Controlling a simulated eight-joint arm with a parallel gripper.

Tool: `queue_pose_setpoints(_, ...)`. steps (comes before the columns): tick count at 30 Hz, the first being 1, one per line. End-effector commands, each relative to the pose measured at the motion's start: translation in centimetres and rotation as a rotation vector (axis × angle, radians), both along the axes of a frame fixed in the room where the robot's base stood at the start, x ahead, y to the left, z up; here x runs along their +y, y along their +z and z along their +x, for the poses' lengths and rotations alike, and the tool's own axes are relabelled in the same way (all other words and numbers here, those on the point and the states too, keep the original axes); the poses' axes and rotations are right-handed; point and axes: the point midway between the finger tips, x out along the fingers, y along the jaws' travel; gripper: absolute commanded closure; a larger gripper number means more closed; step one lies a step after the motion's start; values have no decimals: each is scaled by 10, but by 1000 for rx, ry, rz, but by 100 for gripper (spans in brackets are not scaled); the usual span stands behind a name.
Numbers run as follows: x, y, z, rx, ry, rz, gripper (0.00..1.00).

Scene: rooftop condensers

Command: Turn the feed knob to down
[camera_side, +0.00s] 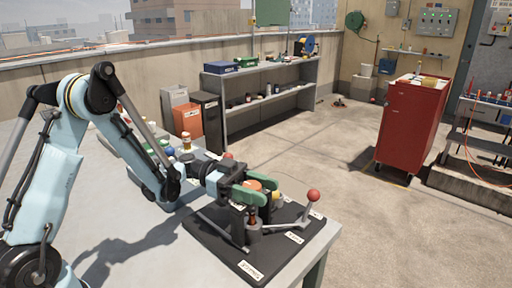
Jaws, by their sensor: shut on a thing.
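My gripper (252,192), with green fingers, is shut on an orange knob-like part (257,184) above a black control plate (240,258). The fingers hide much of this part, and I cannot read which way it points. The plate lies at the near right corner of the grey table. White labels sit on its edge, too small to read surely. A lever with a red ball (313,195) stands at the plate's right, apart from my gripper. A yellow-tipped part (279,197) shows just right of the fingers.
Several bottles with coloured caps (168,152) stand on the table (110,250) behind my arm. Another red ball (228,156) shows behind my gripper. A grey shelf (262,76) and a red cabinet (408,125) stand beyond the table. The floor between them is clear.

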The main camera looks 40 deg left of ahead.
Motion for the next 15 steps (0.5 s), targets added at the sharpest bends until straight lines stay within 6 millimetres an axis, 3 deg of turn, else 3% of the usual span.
queue_pose_setpoints(9, -1, -1, -4, 0, -273, 1, 82)
queue_pose_setpoints(15, 0, -1, -6, 0, -321, 1, 82)
